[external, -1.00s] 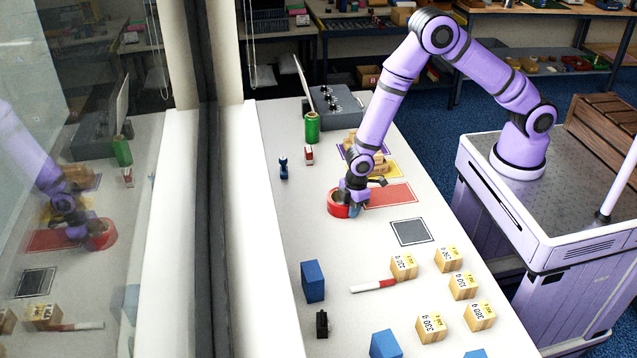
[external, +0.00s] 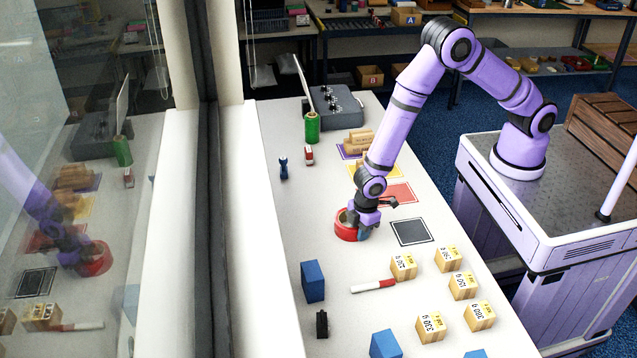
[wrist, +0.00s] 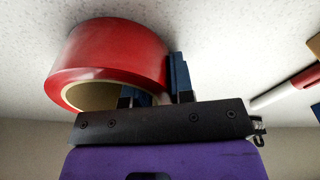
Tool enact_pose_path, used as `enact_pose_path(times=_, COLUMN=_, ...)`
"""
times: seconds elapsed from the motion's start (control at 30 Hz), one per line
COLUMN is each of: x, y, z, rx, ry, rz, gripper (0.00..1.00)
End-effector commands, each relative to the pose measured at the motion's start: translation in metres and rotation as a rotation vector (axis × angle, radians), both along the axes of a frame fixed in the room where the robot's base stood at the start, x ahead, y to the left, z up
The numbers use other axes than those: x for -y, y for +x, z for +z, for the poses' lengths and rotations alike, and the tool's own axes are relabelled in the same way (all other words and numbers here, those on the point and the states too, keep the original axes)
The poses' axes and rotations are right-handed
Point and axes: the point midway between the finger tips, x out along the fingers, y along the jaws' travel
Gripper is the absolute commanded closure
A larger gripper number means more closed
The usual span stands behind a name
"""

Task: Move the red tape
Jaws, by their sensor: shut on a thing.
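The red tape (external: 345,232) is a wide red roll with a pale core, near the middle of the white table. In the wrist view the red tape (wrist: 110,50) fills the upper left. My gripper (external: 362,232) is shut on the wall of the roll. In the wrist view my gripper (wrist: 155,85) has one blue finger inside the ring and the other against its outer right side. I cannot tell whether the roll touches the table.
Coloured mats lie behind and right: a red mat (external: 400,193), a yellow one (external: 383,169) and a dark grey one (external: 411,232). A green can (external: 312,127) is farther back.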

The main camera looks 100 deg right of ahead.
Motion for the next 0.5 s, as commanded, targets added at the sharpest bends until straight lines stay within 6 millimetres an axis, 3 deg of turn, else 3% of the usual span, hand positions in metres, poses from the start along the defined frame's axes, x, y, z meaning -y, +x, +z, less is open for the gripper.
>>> enact_pose_path(times=0.2, x=-0.022, y=0.000, z=0.000, rx=0.000, ry=0.001, rz=0.002, gripper=1.00)
enact_pose_path(times=0.5, x=-0.037, y=-0.001, z=0.000, rx=-0.001, ry=0.000, rz=0.001, gripper=1.00)
